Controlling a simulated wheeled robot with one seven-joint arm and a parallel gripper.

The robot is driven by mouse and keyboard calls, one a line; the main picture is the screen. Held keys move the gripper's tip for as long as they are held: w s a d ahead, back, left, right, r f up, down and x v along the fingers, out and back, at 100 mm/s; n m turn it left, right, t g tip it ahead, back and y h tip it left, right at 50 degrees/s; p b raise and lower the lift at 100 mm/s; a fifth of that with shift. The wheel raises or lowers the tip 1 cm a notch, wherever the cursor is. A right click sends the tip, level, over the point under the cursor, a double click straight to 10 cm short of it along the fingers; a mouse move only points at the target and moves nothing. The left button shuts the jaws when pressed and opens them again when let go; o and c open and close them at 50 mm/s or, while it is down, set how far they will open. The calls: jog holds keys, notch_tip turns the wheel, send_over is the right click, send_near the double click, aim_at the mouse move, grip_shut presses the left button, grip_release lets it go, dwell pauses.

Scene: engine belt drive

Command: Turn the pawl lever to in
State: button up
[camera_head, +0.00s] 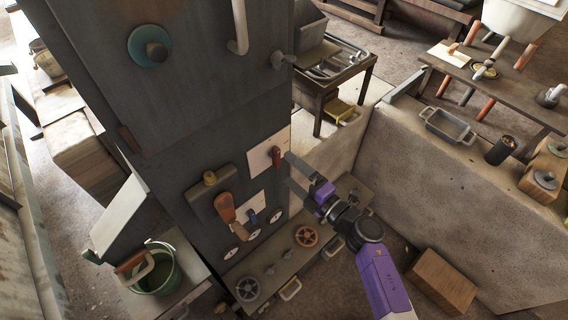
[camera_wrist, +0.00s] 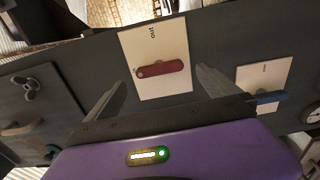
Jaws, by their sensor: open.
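A dark red lever (camera_head: 276,157) sits on a white plate (camera_head: 260,160) on the dark panel. In the wrist view the same lever (camera_wrist: 163,74) lies nearly straight across the plate (camera_wrist: 150,45), and the plate bears the word "out" near its upper end. My gripper (camera_head: 290,168) is open and empty in front of the plate. In the wrist view my gripper (camera_wrist: 159,76) has one finger on each side of the lever, apart from it. How deep the fingers reach toward the panel is hard to tell.
A blue lever (camera_head: 252,216) on another white plate and an orange-brown handle (camera_head: 227,210) are close by on the panel. Round gauges (camera_head: 254,234) and handwheels (camera_head: 305,236) lie below. A concrete wall (camera_head: 450,205) stands to the right.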

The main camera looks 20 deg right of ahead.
jog(key=shift+v, duration=1.15)
jog(key=s+d+r+m+t+h, duration=0.35)
jog(key=s+r+m, duration=0.25)
jog(key=r+m, duration=0.25)
jog(key=s+a+r+m+g, duration=0.1)
jog(key=s+m, duration=0.3)
jog(key=s, duration=0.6)
jog(key=s+a+r+m+g+h, duration=0.1)
jog(key=s+m, duration=0.4)
jog(key=s, duration=0.5)
jog(key=s+a+r+m+g+h, duration=0.1)
jog(key=s+a+m+g, duration=0.3)
jog(key=s, duration=0.6)
jog(key=shift+s+r, duration=0.2)
jog(key=shift+r, duration=0.6)
